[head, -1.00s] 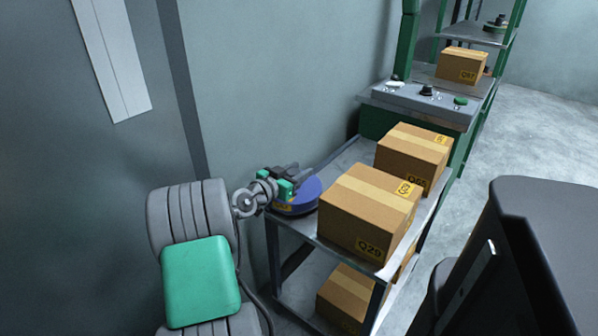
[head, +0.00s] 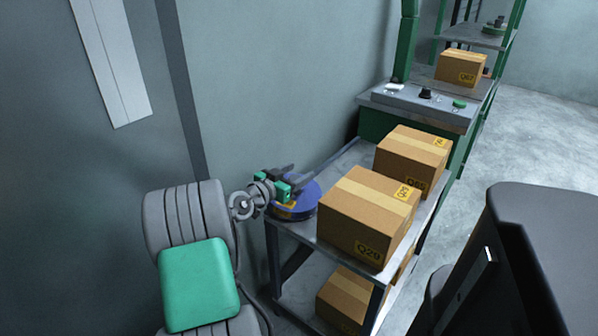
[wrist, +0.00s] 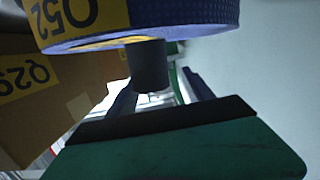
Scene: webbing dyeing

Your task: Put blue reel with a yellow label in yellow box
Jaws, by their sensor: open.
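The blue reel (head: 308,197) lies flat on the near left corner of the trolley's top shelf. Its yellow label shows on the rim, and in the wrist view the reel (wrist: 200,22) carries a yellow label reading Q52. My gripper (head: 287,176) is open over the reel's upper side and hides part of it. In the wrist view a short dark cylinder (wrist: 147,66) projects from the reel's face, in line with the gap between my dark fingers. I cannot tell whether the fingers touch it. No yellow box shows in either view.
Brown cartons stand on the trolley right beside the reel, the nearest marked Q29 (head: 362,222). More cartons are on the lower shelf (head: 345,298). A wall (head: 270,90) is close behind. A green-framed machine (head: 420,105) stands beyond. Open floor (head: 550,135) lies to the right.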

